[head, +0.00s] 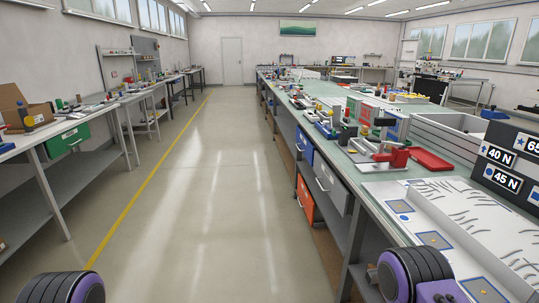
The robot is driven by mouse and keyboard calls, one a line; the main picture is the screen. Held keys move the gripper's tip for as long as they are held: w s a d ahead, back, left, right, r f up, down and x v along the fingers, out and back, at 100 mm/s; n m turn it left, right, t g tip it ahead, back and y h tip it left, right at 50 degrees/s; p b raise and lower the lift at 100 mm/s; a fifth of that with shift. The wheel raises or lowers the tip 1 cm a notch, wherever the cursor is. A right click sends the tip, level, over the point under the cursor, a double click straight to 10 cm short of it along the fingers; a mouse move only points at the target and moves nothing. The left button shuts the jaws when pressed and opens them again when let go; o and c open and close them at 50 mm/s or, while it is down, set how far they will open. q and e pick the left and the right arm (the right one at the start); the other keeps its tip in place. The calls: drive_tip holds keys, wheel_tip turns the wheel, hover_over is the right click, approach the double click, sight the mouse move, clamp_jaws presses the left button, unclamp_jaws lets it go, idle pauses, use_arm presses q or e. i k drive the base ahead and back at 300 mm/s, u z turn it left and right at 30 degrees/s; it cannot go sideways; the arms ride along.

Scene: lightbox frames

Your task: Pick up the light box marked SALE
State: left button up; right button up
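Black and purple rounded parts of my own arms show at the bottom left and bottom right corners. Neither of my grippers is in view, so what they hold or whether they are open is hidden.
A long workbench (357,158) crowded with tools runs along the right. A black board with "40 N" and "45 N" labels (507,160) and a red tray (430,160) are on it. Benches with a cardboard box (18,105) line the left. The aisle floor (215,190) between is clear.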

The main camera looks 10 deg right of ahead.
sight(368, 111)
drive_tip(key=i, duration=3.2)
drive_tip(key=z, duration=1.5)
